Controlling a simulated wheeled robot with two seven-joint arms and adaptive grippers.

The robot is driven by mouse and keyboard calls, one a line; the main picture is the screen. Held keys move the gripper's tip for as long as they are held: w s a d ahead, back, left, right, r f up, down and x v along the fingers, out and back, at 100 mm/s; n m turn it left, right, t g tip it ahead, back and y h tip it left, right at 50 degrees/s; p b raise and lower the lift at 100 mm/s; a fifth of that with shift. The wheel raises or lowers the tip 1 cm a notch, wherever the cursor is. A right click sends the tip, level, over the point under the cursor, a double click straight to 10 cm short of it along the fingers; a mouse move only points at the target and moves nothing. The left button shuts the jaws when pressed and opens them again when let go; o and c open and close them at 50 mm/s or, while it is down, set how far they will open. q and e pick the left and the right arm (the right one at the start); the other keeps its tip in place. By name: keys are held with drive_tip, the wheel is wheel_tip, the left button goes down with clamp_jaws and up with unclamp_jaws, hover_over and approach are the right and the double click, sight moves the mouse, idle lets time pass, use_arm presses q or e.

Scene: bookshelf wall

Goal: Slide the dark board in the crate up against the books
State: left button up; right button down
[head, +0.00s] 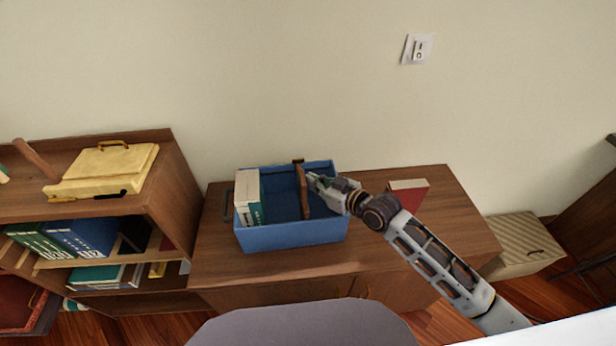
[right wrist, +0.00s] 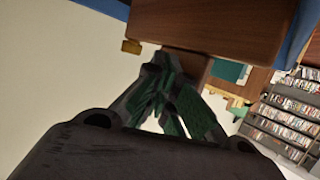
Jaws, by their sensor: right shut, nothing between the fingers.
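The blue crate (head: 293,237) stands on the wooden cabinet. Several upright books (head: 248,198), pale and green, stand at its left end. The dark brown board (head: 303,190) stands upright across the crate, right of the books, with bare crate floor between them. My right gripper (head: 312,181) is shut and empty, at the board's right face near its top; I cannot tell if they touch. In the right wrist view the shut fingertips (right wrist: 163,66) are close to the board (right wrist: 210,22), which fills the top. My left gripper is not in view.
A red book (head: 408,193) lies on the cabinet top (head: 455,225) right of the crate, behind my right arm. A shelf (head: 165,190) with books and a yellow case (head: 105,168) stands to the left. The wall is close behind the crate.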

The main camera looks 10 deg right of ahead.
drive_tip(key=shift+a, duration=0.2)
drive_tip(key=a+p, duration=0.4)
drive_tip(key=a, duration=0.7)
drive_tip(key=shift+s+a, duration=0.25)
idle(2.4)
drive_tip(key=shift+a, duration=0.6)
drive_tip(key=shift+w+d+p, duration=0.1)
drive_tip(key=shift+d+p, duration=0.4)
drive_tip(key=shift+d, duration=1.95)
